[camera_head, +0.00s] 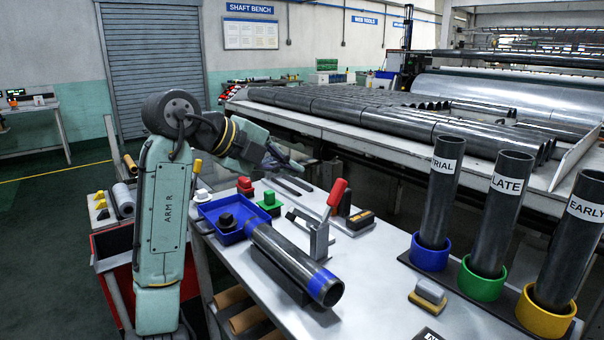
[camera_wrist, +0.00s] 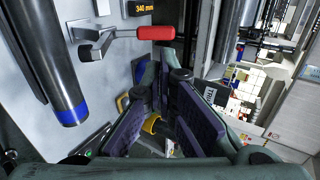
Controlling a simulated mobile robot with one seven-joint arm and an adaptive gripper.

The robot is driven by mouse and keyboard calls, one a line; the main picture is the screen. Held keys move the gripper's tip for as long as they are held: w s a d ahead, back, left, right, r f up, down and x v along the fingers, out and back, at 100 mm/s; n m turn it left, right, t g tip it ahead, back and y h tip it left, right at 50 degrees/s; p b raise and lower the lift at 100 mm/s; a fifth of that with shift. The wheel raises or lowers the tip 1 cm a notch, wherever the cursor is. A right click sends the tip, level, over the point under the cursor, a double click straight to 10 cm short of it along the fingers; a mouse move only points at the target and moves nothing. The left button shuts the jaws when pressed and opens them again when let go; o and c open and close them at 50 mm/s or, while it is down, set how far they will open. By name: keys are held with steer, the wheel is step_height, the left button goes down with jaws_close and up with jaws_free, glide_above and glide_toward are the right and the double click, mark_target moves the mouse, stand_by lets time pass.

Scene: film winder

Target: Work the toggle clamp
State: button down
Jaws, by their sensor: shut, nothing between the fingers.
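The toggle clamp (camera_head: 318,238) is a grey metal bracket on the white bench, beside a dark tube with a blue band (camera_head: 325,287). Its red handle (camera_head: 337,192) stands up, leaning slightly right. In the wrist view the clamp (camera_wrist: 92,42) is at the upper left, and its red handle (camera_wrist: 155,32) points right. My gripper (camera_head: 290,164) is in the air behind and left of the handle in the head view. In the wrist view my gripper (camera_wrist: 163,90) is shut and empty, apart from the handle. The clamp's contact with the tube is unclear.
A small display box (camera_head: 360,220) stands just right of the clamp. A blue tray (camera_head: 222,232) and red and green blocks lie left. Three labelled upright tubes, including TRIAL (camera_head: 441,195), stand right. The bench front between is mostly clear, except a yellow-grey block (camera_head: 428,296).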

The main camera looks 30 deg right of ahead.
mark_target(336, 188)
steer(key=p+x, duration=0.3)
steer(key=x, duration=1)
steer(key=shift+w+p, duration=0.1)
steer(key=shift+p, duration=0.3)
